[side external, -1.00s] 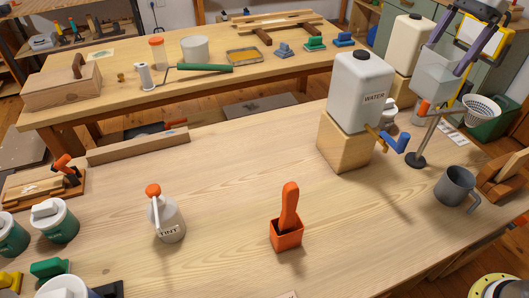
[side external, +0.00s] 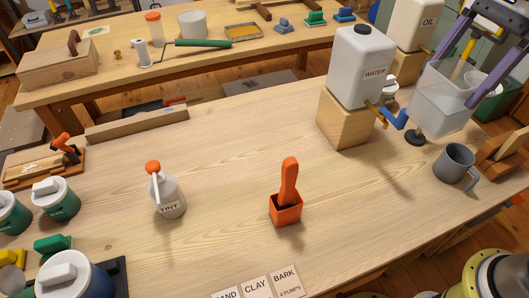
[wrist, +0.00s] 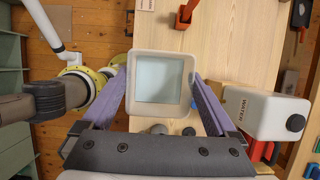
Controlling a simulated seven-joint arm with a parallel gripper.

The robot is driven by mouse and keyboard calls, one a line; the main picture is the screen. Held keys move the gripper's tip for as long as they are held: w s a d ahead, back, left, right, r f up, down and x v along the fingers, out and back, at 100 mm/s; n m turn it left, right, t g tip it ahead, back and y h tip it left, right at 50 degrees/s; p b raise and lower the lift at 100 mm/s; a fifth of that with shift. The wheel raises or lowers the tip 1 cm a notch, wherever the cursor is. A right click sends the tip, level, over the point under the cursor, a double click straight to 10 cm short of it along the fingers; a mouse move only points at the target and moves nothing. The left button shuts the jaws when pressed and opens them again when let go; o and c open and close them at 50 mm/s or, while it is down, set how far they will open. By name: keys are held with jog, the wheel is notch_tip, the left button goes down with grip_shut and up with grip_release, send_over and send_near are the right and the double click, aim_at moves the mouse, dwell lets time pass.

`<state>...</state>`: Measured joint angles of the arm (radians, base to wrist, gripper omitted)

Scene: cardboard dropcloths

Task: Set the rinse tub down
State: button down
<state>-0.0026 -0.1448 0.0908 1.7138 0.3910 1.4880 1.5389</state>
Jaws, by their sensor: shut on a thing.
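The rinse tub (side external: 434,112) is a squarish, translucent tub at the right of the side view. My gripper is shut on it, with purple fingers pressed against opposite sides. The tub looks upright and appears to hang just above the table (side external: 235,210), near its back right edge; whether its base touches is unclear. In the wrist view the tub (wrist: 161,54) sits between the fingers of my gripper (wrist: 160,76), open side towards the camera. Its floor looks pale blue; I cannot tell whether it holds water.
The WATER jug (side external: 358,65) stands on a wooden block (side external: 343,118) left of the tub, its blue-handled tap (side external: 394,118) close by. A grey mug (side external: 453,163) is in front. An orange pot with a handle (side external: 286,207) is mid-table. Open tabletop lies around it.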

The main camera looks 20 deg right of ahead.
jog(key=shift+s+a, duration=1)
jog(key=shift+s, duration=1.1)
notch_tip(320, 180, down, 21)
jog(key=shift+w+a+f, duration=0.9)
jog(key=shift+w+f, duration=1.2)
jog(key=shift+w, duration=0.05)
jog(key=shift+w+a+f, duration=0.95)
jog(key=shift+w+f, duration=1.2)
jog(key=shift+w+a+f, duration=0.9)
jog(key=shift+w+f, duration=1.2)
jog(key=shift+w, duration=0.05)
jog(key=shift+f, duration=0.1)
grip_release()
